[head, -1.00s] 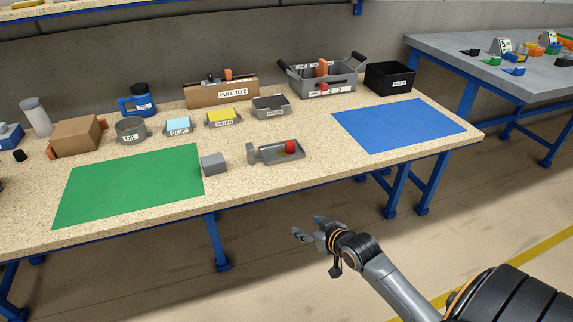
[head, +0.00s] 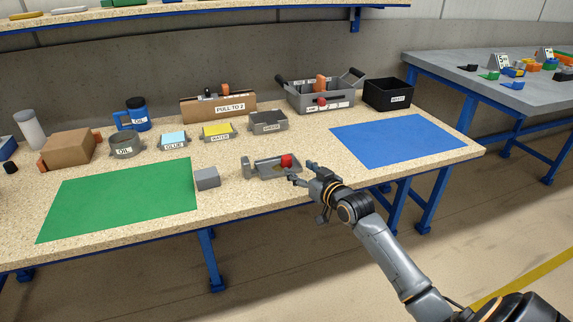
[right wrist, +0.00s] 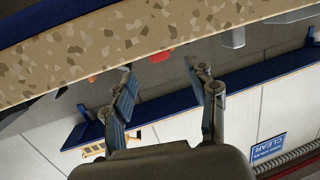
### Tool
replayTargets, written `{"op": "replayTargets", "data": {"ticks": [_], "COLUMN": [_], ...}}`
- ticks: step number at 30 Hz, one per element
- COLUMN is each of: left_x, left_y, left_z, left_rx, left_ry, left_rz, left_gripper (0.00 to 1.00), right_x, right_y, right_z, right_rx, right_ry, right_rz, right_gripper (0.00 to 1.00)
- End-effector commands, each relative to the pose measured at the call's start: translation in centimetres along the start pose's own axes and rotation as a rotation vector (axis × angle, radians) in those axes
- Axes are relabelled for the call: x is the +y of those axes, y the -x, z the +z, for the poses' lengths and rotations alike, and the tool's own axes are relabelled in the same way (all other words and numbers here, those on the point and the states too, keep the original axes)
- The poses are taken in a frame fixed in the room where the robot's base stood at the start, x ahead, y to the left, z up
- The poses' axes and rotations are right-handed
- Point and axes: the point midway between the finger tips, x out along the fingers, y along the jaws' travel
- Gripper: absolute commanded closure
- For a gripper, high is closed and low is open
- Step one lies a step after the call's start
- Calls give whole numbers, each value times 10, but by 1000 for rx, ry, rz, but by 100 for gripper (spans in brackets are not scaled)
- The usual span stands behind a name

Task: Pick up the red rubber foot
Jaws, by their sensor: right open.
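The small red rubber foot (head: 287,161) sits at the right end of a shallow grey tray-like holder (head: 266,171) near the front of the bench. My right gripper (head: 301,173) is open and empty, just right of the foot and near the bench's front edge. In the right wrist view the two fingers of the right gripper (right wrist: 166,92) stand apart with nothing between them. Small red patches show past the bench edge there, but I cannot tell which is the foot. My left gripper is not in view.
A grey block (head: 207,178) stands left of the holder, next to a green mat (head: 118,198). A blue mat (head: 397,140) lies to the right. Labelled bins, a grey tool caddy (head: 325,97) and a black box (head: 388,94) line the back. The bench front edge is close below my right gripper.

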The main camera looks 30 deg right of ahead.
Motion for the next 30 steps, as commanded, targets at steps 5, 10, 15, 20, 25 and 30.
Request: {"op": "replayTargets", "data": {"ticks": [5,10,15,20,25,30], "left_x": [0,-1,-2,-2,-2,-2], "left_y": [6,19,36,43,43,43], "left_z": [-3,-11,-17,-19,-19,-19], "left_rx": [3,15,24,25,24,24], "left_ry": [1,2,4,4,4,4], "left_rz": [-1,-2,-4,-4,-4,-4], "left_gripper": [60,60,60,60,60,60], "right_x": [0,2,2,2,2,2], "right_y": [-12,-32,-55,-62,-61,-61], "right_z": [0,-3,-4,-4,-4,-4], "right_rx": [1,3,0,0,0,0], "right_ry": [0,-2,-1,1,1,1], "right_rz": [-1,0,1,0,-1,0], "right_gripper": [43,43,43,43,43,77]}}
